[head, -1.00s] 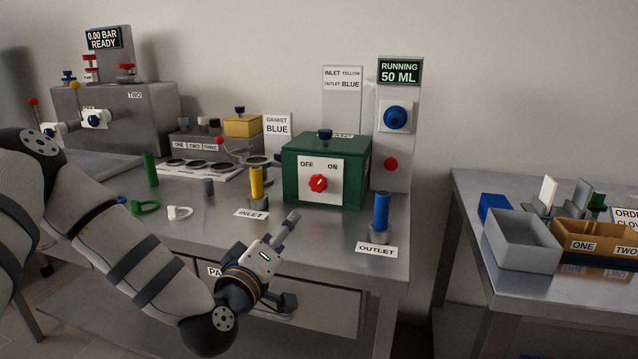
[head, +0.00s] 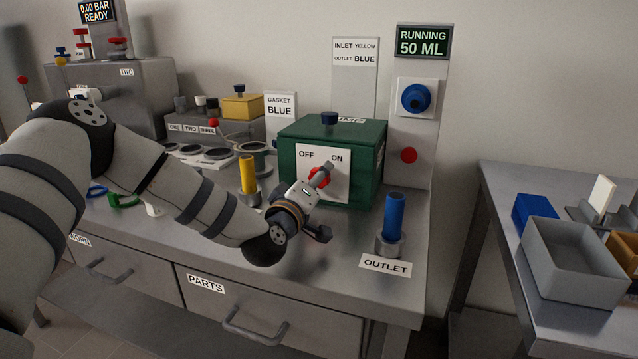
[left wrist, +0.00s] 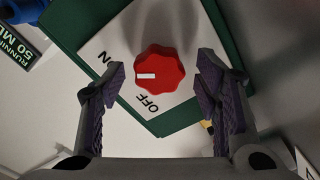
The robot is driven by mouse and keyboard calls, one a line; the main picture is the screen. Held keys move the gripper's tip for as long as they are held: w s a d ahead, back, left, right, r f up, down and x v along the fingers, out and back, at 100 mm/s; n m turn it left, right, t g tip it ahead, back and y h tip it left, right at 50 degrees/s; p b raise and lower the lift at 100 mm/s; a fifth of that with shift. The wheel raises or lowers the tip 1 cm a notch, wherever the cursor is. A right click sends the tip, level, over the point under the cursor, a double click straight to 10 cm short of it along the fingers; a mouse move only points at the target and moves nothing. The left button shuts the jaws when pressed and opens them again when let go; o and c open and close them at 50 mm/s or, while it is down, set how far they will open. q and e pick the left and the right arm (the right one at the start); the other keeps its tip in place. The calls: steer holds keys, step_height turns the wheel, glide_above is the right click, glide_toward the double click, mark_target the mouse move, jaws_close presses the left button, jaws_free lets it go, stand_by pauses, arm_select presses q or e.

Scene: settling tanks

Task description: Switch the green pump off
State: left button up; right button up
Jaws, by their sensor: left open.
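The green pump (head: 368,178) stands on the steel bench. Its white plate (head: 338,187) carries the labels OFF and ON and a red knob (head: 318,178), partly hidden by my gripper in the head view. In the left wrist view the knob (left wrist: 172,67) is whole, and its white mark points nearer ON than OFF. My left gripper (head: 323,176) is open in front of the plate. In the wrist view its fingers (left wrist: 160,80) stand on either side of the knob, apart from it. The display (head: 423,43) reads RUNNING 50 ML.
A blue outlet cylinder (head: 394,217) stands right of the pump and a yellow cylinder (head: 247,174) left of it. Behind are a blue button (head: 416,98) and a red one (head: 409,155) on a panel. A grey bin (head: 572,262) sits on the right table.

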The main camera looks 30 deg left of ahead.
arm_select(q)
steer(key=shift+w+r, duration=0.1)
steer(key=shift+w, duration=0.3)
steer(key=shift+c, duration=0.2)
steer(key=shift+a, duration=0.1)
steer(key=c, duration=1.1)
